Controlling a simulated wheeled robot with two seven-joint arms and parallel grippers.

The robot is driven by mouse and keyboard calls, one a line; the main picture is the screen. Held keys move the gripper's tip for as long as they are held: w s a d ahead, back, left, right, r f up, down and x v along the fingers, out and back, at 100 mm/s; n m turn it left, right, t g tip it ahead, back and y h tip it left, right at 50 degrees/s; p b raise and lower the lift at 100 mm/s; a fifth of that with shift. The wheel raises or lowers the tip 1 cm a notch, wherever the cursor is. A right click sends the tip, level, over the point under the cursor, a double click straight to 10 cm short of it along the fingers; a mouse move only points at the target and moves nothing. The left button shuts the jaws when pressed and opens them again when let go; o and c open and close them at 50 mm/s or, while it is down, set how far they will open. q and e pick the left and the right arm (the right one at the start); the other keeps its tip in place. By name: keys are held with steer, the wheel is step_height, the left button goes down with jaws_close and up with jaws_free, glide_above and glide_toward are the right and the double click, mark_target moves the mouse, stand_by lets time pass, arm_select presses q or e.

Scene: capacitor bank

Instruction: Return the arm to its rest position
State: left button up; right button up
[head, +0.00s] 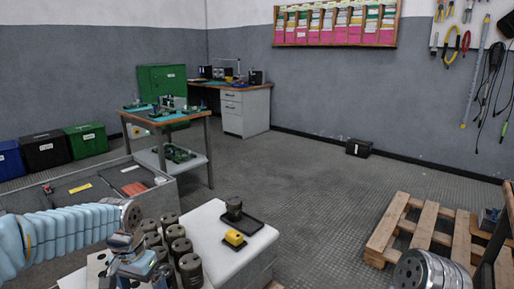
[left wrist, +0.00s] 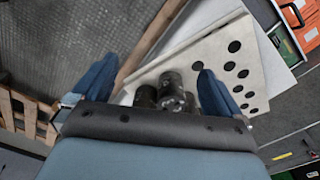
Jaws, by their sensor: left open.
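My left arm comes in from the left in the head view, and its gripper (head: 140,270) is low in the picture beside several dark cylindrical capacitors (head: 180,245). In the left wrist view the two blue fingers of this gripper (left wrist: 155,68) are spread apart. Dark capacitors (left wrist: 172,92) show between and beyond the fingers; none is seen gripped. A white plate with round holes (left wrist: 215,50) lies past them. My right arm shows only as a metal link at the lower right of the head view; its gripper is out of view.
A wooden pallet (head: 425,228) lies at right. A workbench (head: 210,140) and bins (head: 45,152) stand behind.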

arm_select(q)
steer(key=s+d+f+h, duration=0.1)
steer(key=d+f, duration=0.2)
steer(key=f, duration=0.4)
steer(key=s+d+f+n+h, duration=0.1)
steer(key=d+f, duration=0.3)
steer(key=f, duration=0.3)
steer(key=s+d+f+h, duration=0.1)
steer(key=d+f, duration=0.2)
steer(key=f, duration=0.3)
steer(key=s+d+f+n, duration=0.1)
steer(key=s+d+f, duration=0.2)
steer(key=s+f, duration=0.3)
steer(key=s+d+f+n, duration=0.2)
steer(key=s+d+f, duration=0.1)
steer(key=s+f, duration=0.4)
steer(key=shift+f+t+h, duration=0.3)
steer(key=shift+f+h, duration=0.1)
steer(key=shift+f, duration=0.05)
